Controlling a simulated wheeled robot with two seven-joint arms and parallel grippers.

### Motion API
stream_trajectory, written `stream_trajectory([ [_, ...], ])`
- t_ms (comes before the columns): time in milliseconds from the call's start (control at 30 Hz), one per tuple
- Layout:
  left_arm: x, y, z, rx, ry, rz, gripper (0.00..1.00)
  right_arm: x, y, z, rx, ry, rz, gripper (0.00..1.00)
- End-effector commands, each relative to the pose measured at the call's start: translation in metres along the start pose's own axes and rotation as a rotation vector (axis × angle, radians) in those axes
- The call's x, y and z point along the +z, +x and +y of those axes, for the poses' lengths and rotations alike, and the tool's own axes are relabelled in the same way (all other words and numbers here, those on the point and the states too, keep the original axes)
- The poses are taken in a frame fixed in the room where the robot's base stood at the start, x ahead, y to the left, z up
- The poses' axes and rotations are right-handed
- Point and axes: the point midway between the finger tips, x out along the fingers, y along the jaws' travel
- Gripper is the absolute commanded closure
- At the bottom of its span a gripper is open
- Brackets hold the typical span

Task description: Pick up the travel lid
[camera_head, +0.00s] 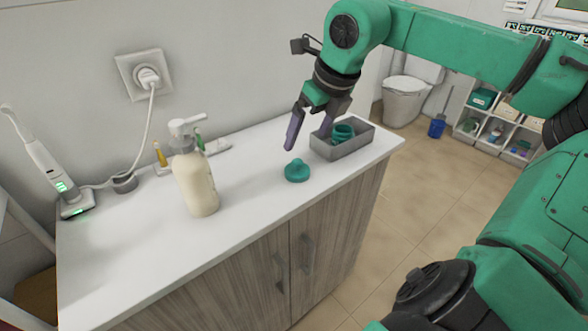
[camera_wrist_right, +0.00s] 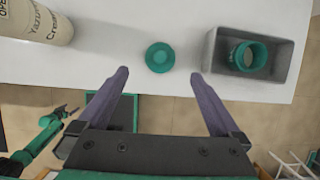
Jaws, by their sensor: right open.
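The travel lid (camera_head: 297,170) is a round teal piece with a raised knob, lying on the white counter near its front edge. It also shows in the right wrist view (camera_wrist_right: 160,57), between and just beyond the fingertips. My right gripper (camera_head: 309,137) is open and empty above the counter, behind and above the lid. Its purple fingers (camera_wrist_right: 160,74) spread wider than the lid and do not touch it. At the lower left of the wrist view, a small green arm with a dark gripper (camera_wrist_right: 66,110) is probably my left; its jaws are too small to read.
A grey tray (camera_head: 354,147) holding a teal ring-shaped piece (camera_head: 343,132) stands right of the lid. A cream pump bottle (camera_head: 196,185) stands to the left, with an electric toothbrush (camera_head: 47,165) further left. The counter (camera_head: 240,225) around the lid is bare.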

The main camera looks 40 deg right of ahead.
Motion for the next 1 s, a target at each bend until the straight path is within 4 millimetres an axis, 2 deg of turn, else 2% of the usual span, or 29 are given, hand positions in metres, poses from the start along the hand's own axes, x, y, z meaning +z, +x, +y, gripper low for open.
stream_trajectory([
  [100,-0.001,-0.005,0.0,0.0,0.0,0.001,0.0,-0.001,0.03,0.001,0.002,-0.002,0.006,0.0],
  [367,-0.008,-0.013,-0.001,-0.001,-0.001,0.011,0.0,-0.001,0.068,0.0,0.002,-0.001,0.005,0.0],
  [500,-0.01,-0.017,-0.001,-0.001,-0.001,0.014,0.0,-0.001,0.096,-0.001,0.002,0.0,0.005,0.0],
  [600,-0.01,-0.018,-0.001,-0.001,-0.001,0.014,0.0,-0.001,0.104,-0.001,0.001,-0.001,0.0,0.0],
  [767,-0.01,-0.017,-0.001,-0.001,0.0,0.014,0.0,-0.001,0.105,-0.001,0.001,-0.001,-0.002,0.0],
  [800,-0.01,-0.017,-0.001,-0.001,0.0,0.014,0.0,-0.001,0.104,-0.001,0.001,-0.001,-0.002,0.08],
  [967,-0.009,-0.017,-0.001,-0.001,0.0,0.013,0.0,-0.001,0.104,-0.001,0.001,-0.001,-0.001,0.69],
  [1000,-0.009,-0.017,-0.001,-0.001,0.0,0.013,0.0,-0.001,0.104,-0.001,0.001,-0.001,-0.001,0.76],
])
